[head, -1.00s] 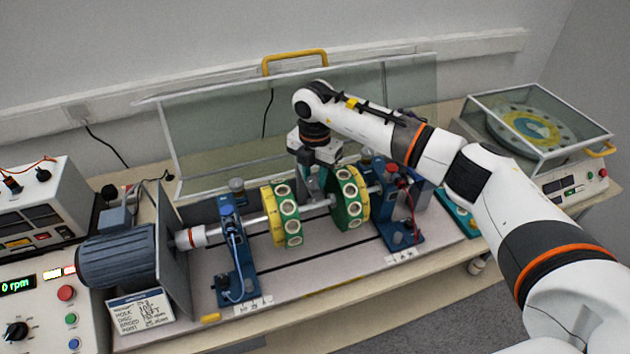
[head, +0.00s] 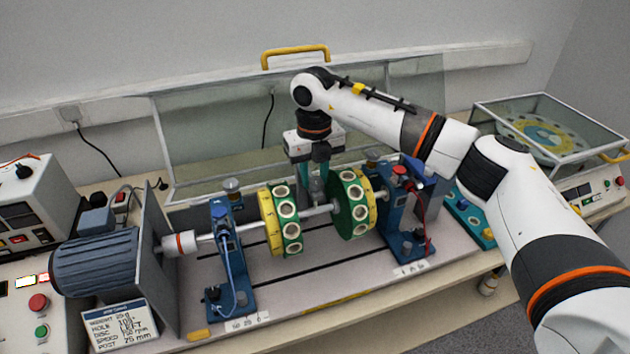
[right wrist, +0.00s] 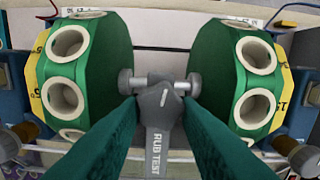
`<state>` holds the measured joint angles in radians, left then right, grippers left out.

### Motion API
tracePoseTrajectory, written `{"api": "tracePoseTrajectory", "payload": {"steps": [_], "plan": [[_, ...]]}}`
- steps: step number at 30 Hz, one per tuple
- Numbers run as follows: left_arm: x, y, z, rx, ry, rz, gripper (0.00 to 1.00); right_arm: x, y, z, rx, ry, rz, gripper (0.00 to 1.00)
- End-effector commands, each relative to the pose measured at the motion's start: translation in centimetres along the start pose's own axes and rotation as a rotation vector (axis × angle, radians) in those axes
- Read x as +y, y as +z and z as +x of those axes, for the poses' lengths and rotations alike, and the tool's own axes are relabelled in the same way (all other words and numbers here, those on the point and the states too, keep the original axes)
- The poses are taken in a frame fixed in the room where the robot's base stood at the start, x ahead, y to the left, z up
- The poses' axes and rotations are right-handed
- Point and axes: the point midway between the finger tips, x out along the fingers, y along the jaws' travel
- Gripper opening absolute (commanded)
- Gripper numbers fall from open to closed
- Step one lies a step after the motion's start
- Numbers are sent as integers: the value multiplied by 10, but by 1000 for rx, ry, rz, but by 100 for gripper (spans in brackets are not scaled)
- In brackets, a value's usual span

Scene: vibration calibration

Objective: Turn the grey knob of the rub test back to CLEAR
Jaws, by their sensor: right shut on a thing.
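The grey knob (right wrist: 158,112) is marked RUB TEST and shows in the middle of the right wrist view, its long body pointing down the picture. It sits at the shaft (right wrist: 130,80), between two green discs. My right gripper (right wrist: 160,108) has its two green fingers on either side of the knob and is shut on it. In the head view my right gripper (head: 317,178) reaches down behind the shaft between the discs. No CLEAR mark is legible. My left gripper is not in view.
The left disc (head: 280,218) and right disc (head: 352,205) stand close on both sides of the gripper. Blue bearing posts (head: 232,262) hold the shaft. A grey motor (head: 95,262) is at left. A clear raised guard (head: 215,145) stands behind.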

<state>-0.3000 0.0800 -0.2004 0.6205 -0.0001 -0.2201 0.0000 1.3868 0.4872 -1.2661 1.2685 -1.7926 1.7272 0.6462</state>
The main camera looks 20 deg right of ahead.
Motion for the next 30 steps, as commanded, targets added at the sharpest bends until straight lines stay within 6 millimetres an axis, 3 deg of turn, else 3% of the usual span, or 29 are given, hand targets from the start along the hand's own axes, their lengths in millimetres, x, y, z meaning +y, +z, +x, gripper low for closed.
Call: {"api": "tracePoseTrajectory", "payload": {"steps": [9, 30], "plan": [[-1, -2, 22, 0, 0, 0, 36, -1, -1, 1, 5, 1, -301, 8], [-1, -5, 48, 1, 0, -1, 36, -3, 1, -1, 6, 2, -964, 8]]}}
